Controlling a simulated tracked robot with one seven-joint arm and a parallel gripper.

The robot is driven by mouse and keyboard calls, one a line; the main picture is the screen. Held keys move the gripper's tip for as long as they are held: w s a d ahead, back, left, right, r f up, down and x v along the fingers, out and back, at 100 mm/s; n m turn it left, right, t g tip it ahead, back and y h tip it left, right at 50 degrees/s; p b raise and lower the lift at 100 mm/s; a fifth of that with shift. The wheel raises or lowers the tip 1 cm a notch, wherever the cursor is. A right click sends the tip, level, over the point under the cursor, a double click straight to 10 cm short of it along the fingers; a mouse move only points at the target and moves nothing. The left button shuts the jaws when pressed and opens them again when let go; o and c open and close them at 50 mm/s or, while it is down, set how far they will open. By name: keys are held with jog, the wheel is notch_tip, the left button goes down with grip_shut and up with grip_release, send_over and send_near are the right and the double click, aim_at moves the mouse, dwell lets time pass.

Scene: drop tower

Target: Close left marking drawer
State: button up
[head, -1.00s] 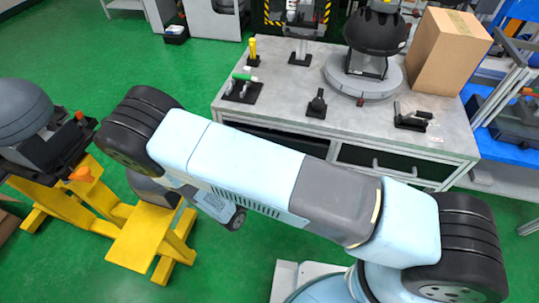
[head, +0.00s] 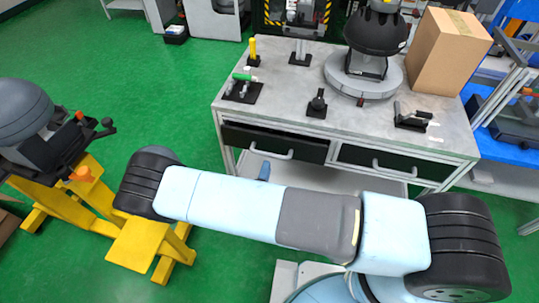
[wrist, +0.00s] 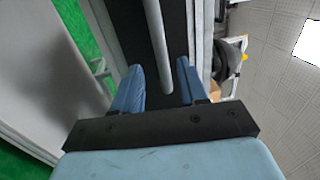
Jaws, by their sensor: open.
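The left marking drawer (head: 240,134) has a dark front and a pale bar handle (head: 270,154), under the left part of the grey workbench top. Its front seems to stand slightly out, but how far is hard to tell. My gripper (wrist: 159,86) is open and empty, with two blue fingers close to the dark drawer front in the wrist view. The pale handle bar (wrist: 155,40) runs down the picture into the gap between the fingertips; I cannot tell whether it touches them. In the head view only a small blue part of the gripper (head: 264,171) shows below the handle; my arm hides the rest.
The right drawer (head: 357,155) with a similar handle (head: 393,172) looks flush. The workbench top (head: 300,85) carries a dark round device, a cardboard box (head: 448,50) and small levers. A yellow stand (head: 150,235) is at left. Green floor is free between stand and bench.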

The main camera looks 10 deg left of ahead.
aim_at(270, 155)
jog(key=x, duration=0.7)
grip_shut()
dwell(0.3)
jog(key=shift+s, duration=0.1)
